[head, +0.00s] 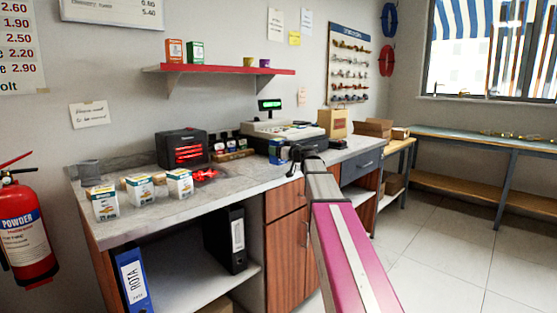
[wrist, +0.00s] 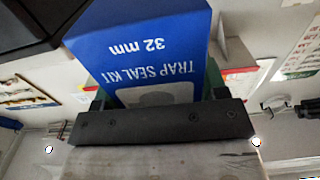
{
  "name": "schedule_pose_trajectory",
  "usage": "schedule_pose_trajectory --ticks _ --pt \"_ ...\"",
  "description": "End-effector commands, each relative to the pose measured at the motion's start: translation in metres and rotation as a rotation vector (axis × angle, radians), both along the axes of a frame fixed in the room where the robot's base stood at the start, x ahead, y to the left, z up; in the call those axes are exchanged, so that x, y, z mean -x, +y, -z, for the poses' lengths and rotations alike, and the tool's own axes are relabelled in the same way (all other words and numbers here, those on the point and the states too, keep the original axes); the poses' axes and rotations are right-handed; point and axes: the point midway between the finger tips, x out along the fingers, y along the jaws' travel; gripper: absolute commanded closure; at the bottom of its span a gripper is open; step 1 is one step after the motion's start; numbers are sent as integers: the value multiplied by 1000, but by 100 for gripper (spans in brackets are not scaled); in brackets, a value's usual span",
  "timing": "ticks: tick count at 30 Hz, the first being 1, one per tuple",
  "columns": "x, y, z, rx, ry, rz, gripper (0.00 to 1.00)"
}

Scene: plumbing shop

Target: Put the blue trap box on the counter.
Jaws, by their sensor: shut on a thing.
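The blue trap box (wrist: 150,50), printed "TRAP SEAL KIT 32 mm", fills the upper middle of the wrist view and sits between the jaws of my gripper (wrist: 155,100). My gripper is shut on it. In the head view the gripper (head: 290,152) is over the front part of the counter (head: 222,188), before the cash register. A small blue part of the box (head: 275,152) shows there, mostly hidden by the gripper. I cannot tell whether the box touches the counter top.
Several small white-and-yellow boxes (head: 139,188) stand on the counter's left part.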

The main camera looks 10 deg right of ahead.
Motion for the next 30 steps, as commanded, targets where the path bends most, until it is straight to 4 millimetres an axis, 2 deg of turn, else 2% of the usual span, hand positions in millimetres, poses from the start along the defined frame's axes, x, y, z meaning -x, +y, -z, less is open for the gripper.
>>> schedule_pose_trajectory --ticks 5,12,24,25,26,27,30 --pt "-1 -1 10 1 -1 0 64" --pt "-1 -1 39 0 0 1 64" --pt "-1 -1 44 0 0 1 64" --pt "-1 -1 43 1 -1 1 24" --pt "-1 -1 43 1 -1 1 15" --pt "-1 -1 43 1 -1 1 9" --pt "-1 -1 43 1 -1 1 9"
